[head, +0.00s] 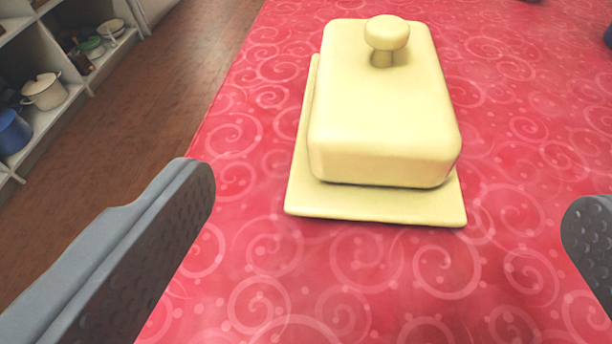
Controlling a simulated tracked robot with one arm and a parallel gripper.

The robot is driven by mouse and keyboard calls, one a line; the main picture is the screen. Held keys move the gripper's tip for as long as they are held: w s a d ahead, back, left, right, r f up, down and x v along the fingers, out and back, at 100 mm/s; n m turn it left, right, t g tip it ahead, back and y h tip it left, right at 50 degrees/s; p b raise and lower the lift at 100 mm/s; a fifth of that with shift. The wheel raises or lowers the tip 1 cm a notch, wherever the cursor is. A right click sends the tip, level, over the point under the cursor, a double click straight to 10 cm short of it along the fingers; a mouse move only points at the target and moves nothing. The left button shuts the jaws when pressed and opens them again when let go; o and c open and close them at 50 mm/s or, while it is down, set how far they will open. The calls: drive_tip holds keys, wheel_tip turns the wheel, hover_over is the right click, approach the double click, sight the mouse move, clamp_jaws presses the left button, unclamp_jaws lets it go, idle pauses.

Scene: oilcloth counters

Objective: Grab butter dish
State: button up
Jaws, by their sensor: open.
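The butter dish (375,120) is pale yellow, with a domed rectangular lid, a round knob on top and a flat base plate that juts out at the near side and left. It stands upright on the red counter, right of the picture's middle. My gripper (390,215) is open and empty. Its left finger is at the lower left and its right finger is cut off by the right edge. The dish lies beyond the fingertips, between them in the picture. Neither finger appears to touch it.
The counter's red swirl-patterned oilcloth (330,280) is clear around the dish. Its left edge drops to a brown wooden floor (150,110). White shelves (60,125) with pots (45,92) stand at the far left. Dark objects are partly visible at the top right.

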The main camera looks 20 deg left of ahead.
sight(384, 89)
drive_tip(key=b+x, duration=0.2)
drive_tip(key=x, duration=0.5)
drive_tip(key=shift+w+a+f, duration=0.1)
drive_tip(key=shift+w+f, duration=0.1)
drive_tip(key=shift+f, duration=0.05)
drive_tip(key=shift+d+b+x, duration=0.2)
drive_tip(key=shift+b+x, duration=0.95)
drive_tip(key=shift+x, duration=1.95)
drive_tip(key=shift+d+r, duration=0.1)
drive_tip(key=shift+r, duration=0.15)
drive_tip(key=c, duration=1.4)
